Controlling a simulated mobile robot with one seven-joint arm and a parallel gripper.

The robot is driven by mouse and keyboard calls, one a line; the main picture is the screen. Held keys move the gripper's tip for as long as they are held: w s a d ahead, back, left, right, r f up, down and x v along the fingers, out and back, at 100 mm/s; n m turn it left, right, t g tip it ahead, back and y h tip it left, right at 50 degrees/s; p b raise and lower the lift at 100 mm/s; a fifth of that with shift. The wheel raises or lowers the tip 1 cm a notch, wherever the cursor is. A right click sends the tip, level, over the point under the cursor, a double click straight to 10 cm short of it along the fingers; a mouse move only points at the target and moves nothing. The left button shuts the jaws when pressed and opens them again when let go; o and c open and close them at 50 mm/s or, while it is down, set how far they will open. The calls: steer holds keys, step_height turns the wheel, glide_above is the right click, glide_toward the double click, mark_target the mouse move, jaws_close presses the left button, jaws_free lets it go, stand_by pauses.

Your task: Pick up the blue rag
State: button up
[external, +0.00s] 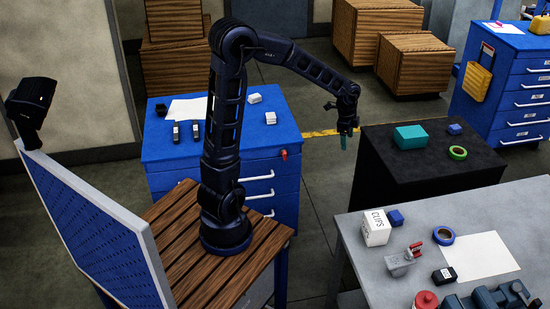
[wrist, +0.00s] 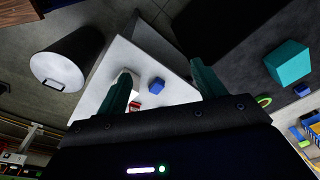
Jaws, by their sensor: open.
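Two small blue block-like things are in view, and I cannot tell which is the rag. One blue block (external: 396,217) lies on the grey table beside the white CLIPS box; it also shows in the wrist view (wrist: 156,86), between my fingers. The other blue block (external: 455,129) lies on the black table, and also shows at the right of the wrist view (wrist: 301,90). My gripper (external: 344,142) has teal fingers and hangs in the air left of the black table. In the wrist view my gripper (wrist: 165,66) is open, with nothing between the fingers.
The black table (external: 425,170) bears a teal box (external: 410,136) and green tape (external: 458,153). The grey table (external: 365,260) bears the CLIPS box (external: 376,228), blue tape (external: 443,235), white paper (external: 480,256) and tools. A blue cabinet (external: 225,150) stands behind my arm.

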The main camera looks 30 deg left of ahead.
steer(key=w+d+f+m+g+h, duration=0.1)
steer(key=d+f+m, duration=0.25)
steer(key=d, duration=0.25)
steer(key=w+d+f+m+g, duration=0.1)
steer(key=w+d+f+m, duration=0.1)
steer(key=d+f, duration=0.3)
steer(key=m+g+h, duration=0.1)
steer(key=m+g, duration=0.1)
steer(key=m, duration=0.3)
glide_toward(395, 214)
steer(key=shift+n, duration=0.25)
steer(key=x, duration=1)
steer(key=shift+c, duration=0.2)
steer(key=c, duration=1)
